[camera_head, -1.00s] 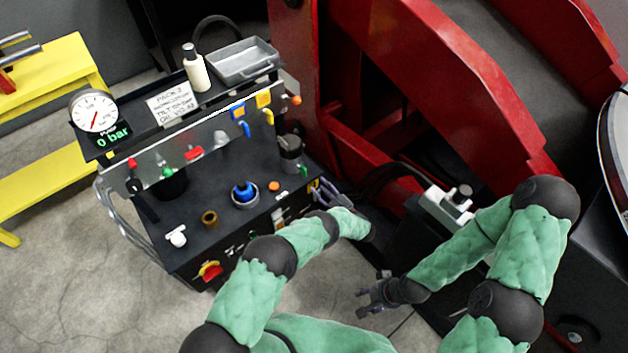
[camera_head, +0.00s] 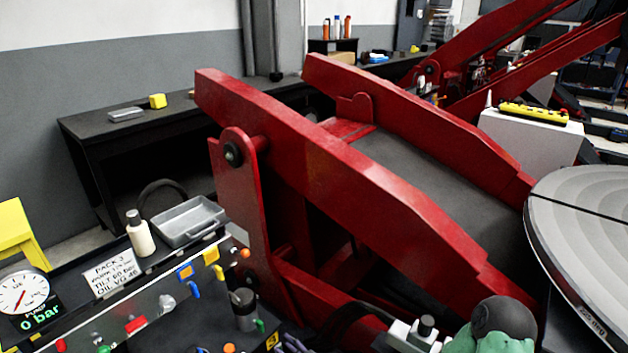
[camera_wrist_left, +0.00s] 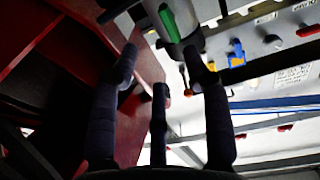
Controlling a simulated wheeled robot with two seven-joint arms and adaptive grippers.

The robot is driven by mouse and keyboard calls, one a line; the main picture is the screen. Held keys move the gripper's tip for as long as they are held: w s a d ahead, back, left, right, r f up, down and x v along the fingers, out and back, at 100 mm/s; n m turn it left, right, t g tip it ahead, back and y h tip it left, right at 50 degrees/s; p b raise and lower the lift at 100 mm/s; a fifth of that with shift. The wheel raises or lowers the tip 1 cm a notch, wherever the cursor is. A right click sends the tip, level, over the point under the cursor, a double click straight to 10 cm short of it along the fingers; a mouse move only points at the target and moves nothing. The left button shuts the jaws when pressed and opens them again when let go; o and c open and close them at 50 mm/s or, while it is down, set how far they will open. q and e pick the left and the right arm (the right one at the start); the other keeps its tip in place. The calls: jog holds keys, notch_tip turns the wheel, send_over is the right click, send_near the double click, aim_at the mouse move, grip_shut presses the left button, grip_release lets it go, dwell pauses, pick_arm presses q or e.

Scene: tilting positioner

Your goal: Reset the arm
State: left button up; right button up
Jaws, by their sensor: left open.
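The red tilting arm (camera_head: 350,180) of the positioner slopes down from upper left to lower right in the head view. The control bench (camera_head: 110,325) is at lower left, with a panel of coloured levers, including a blue lever (camera_head: 193,289) and a yellow lever (camera_head: 219,272). Its pressure gauge (camera_head: 24,291) reads 0 bar. My left gripper (camera_head: 293,344) just shows at the bottom edge. In the left wrist view, its fingers (camera_wrist_left: 165,75) are spread and empty, below a grey cylindrical part with a green piece (camera_wrist_left: 173,20). My right gripper is out of view.
A round grey table (camera_head: 585,240) stands at right. A white bottle (camera_head: 140,235) and grey tray (camera_head: 187,220) stand on the bench's upper shelf. A black desk (camera_head: 110,127) stands behind.

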pick_arm(q)
jog(key=s+r+m+g+h+p, duration=0.2)
jog(key=s+h, duration=0.3)
jog(key=s, duration=0.7)
jog(key=s+r+m+g+h+p, duration=0.2)
jog(key=s+r+m+g+h, duration=0.1)
jog(key=s, duration=0.9)
jog(key=s+r+m+g+h+p, duration=0.2)
jog(key=s+g+h, duration=0.4)
jog(key=s+h, duration=0.3)
notch_tip(320, 180, up, 2)
jog(key=s+p, duration=0.1)
jog(key=s, duration=0.2)
jog(key=shift+d+r+m, duration=0.15)
jog(key=shift+d+m, duration=0.15)
jog(key=shift+d, duration=0.1)
jog(key=shift+w, duration=0.1)
